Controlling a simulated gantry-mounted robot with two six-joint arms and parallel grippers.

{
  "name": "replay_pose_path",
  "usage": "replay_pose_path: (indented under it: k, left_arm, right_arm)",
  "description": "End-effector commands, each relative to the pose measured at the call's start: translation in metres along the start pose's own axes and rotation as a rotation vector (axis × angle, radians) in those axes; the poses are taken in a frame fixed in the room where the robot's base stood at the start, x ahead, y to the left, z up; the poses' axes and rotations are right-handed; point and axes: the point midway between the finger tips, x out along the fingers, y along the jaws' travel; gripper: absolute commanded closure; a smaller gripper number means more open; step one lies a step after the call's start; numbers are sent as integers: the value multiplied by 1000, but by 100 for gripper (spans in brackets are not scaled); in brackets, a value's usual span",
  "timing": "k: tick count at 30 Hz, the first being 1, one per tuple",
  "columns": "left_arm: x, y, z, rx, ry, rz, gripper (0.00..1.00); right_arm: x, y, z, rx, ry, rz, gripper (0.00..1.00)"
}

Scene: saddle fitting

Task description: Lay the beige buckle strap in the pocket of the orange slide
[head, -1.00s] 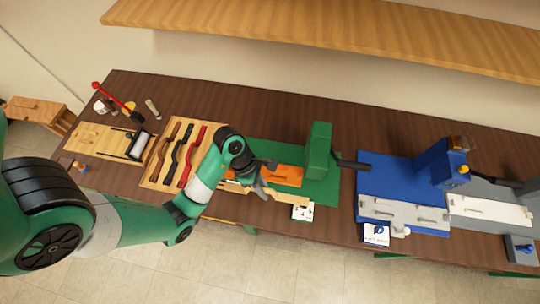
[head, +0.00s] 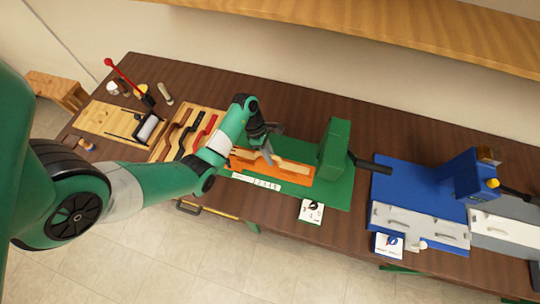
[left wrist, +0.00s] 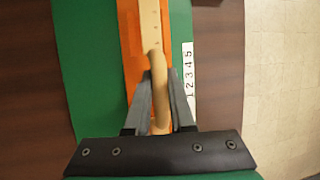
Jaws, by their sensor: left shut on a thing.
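My left gripper (head: 266,156) is shut on the beige buckle strap (head: 293,168). The strap lies lengthwise along the orange slide (head: 300,179), over it or in its pocket; I cannot tell whether it touches the bottom. In the left wrist view the strap (left wrist: 151,30) runs away from between the two fingertips (left wrist: 160,80), with its rounded near part between the fingers. The orange slide (left wrist: 130,45) shows beside it, mostly on the left. The pocket is largely hidden by the strap and gripper. My right gripper is not in view.
The slide rests on a green base (head: 335,192) with a green upright block (head: 334,148) and dark lever at its right end. A numbered white strip (head: 256,181) lies in front. Dark and red straps (head: 203,133) lie left, a blue station (head: 395,185) right.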

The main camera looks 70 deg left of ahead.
Motion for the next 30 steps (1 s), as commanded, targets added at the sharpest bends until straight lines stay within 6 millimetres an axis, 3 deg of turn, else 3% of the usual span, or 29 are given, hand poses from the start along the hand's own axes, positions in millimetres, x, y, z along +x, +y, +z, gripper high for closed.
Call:
replay_pose_path:
  k: [5, 11, 22, 23, 24, 27, 30]
  left_arm:
    - [4, 5, -3, -1, 0, 0, 100]
    - [30, 10, -14, 0, 1, -3, 100]
    - [35, 12, -16, 0, 0, 0, 100]
    - [34, 12, -16, 0, 0, 0, 75]
    - [34, 12, -16, 0, 0, 0, 68]
    - [34, 12, -16, 0, 0, 0, 50]
    - [34, 12, -16, 0, 0, 0, 48]
  right_arm:
    - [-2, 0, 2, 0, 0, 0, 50]
    - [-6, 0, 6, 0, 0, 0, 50]
    - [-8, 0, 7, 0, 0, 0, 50]
    - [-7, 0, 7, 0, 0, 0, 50]
    - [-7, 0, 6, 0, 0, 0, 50]
    - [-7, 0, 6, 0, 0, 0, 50]
    - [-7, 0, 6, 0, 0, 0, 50]
